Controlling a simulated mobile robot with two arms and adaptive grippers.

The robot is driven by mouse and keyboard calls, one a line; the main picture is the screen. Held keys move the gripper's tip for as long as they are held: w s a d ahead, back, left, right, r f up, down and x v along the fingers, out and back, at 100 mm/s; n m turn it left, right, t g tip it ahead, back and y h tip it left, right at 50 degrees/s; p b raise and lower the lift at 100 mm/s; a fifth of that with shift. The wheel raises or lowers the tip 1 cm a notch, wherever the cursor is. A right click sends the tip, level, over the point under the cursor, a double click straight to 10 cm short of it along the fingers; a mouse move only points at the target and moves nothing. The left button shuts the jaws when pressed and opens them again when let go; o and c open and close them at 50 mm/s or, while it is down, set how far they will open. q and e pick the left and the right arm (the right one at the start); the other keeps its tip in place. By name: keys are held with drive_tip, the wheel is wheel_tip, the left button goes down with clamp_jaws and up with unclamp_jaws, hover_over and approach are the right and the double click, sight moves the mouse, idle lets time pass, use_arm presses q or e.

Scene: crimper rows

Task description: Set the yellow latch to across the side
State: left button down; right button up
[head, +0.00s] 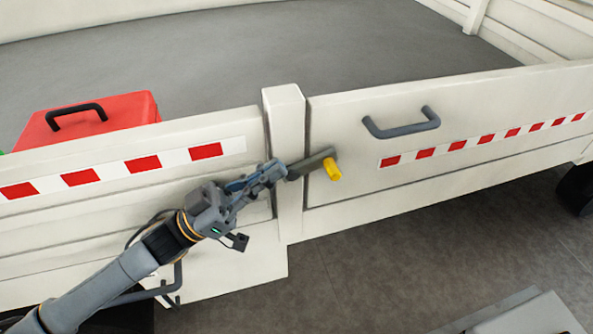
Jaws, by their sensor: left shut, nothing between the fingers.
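The yellow latch (332,170) is a short yellow grip at the right end of a dark grey bar (312,163). The bar slants slightly upward to the right, across the seam between the white post (289,205) and the right side panel (350,115). My left gripper (280,171) comes in from the lower left, with its fingers shut and empty, in front of the post at the bar's left end. I cannot tell whether the fingertips touch the bar; they partly hide its left end. My right gripper is not in view.
A grey handle (402,126) juts from the right panel, above a red-and-white strip (470,143). A red case (90,118) with a black handle stands on the grey bed (240,60) behind the left panel. Open floor (400,260) lies below the right panel.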

use_arm(q)
drive_tip(key=a, duration=0.2)
drive_tip(key=s+a, duration=0.1)
drive_tip(key=shift+f+b, duration=0.25)
drive_tip(key=shift+b, duration=0.15)
